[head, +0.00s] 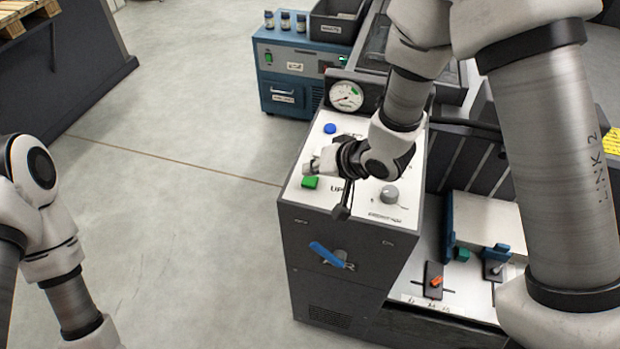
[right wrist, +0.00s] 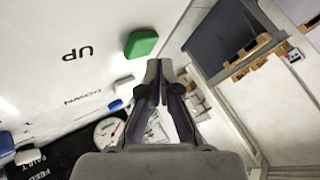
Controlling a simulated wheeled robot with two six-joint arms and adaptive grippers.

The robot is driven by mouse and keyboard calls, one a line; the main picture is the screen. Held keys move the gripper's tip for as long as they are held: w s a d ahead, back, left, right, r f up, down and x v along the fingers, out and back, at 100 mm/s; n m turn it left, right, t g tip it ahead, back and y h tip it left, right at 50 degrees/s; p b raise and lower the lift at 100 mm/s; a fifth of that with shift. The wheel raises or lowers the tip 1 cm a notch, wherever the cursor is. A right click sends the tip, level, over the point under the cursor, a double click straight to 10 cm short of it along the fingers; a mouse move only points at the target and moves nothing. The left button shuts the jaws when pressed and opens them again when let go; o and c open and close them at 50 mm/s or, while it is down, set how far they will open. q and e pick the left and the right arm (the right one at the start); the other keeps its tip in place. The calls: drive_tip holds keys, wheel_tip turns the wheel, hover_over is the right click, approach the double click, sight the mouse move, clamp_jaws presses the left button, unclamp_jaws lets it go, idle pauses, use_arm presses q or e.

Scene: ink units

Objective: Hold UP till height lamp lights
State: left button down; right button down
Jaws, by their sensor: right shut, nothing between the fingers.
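A green button (head: 310,183) sits on the white top panel (head: 358,205) at its left edge, with the word UP beside it. It also shows in the right wrist view (right wrist: 142,43). My right gripper (head: 313,166) is shut and empty; its fingertips (right wrist: 159,66) are close to the green button. I cannot tell whether they touch it. A blue button (head: 330,128) lies further back on the panel. I cannot pick out the height lamp or tell whether it is lit. My left arm shows at the left edge, but its gripper is out of view.
A round gauge (head: 346,96) stands behind the panel, and a grey knob (head: 390,194) is on its right part. A blue lever (head: 328,255) is on the cabinet front. A blue unit (head: 285,90) stands behind. The floor (head: 190,230) to the left is clear.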

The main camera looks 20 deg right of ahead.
sight(312, 181)
idle(0.7)
drive_tip(key=shift+f, duration=0.45)
drive_tip(key=shift+f, duration=0.4)
idle(1.2)
idle(3.8)
drive_tip(key=shift+r+p, duration=0.8)
drive_tip(key=shift+r, duration=0.05)
wheel_tip(312, 181, up, 5)
drive_tip(key=p, duration=0.5)
drive_tip(key=shift+r, duration=0.1)
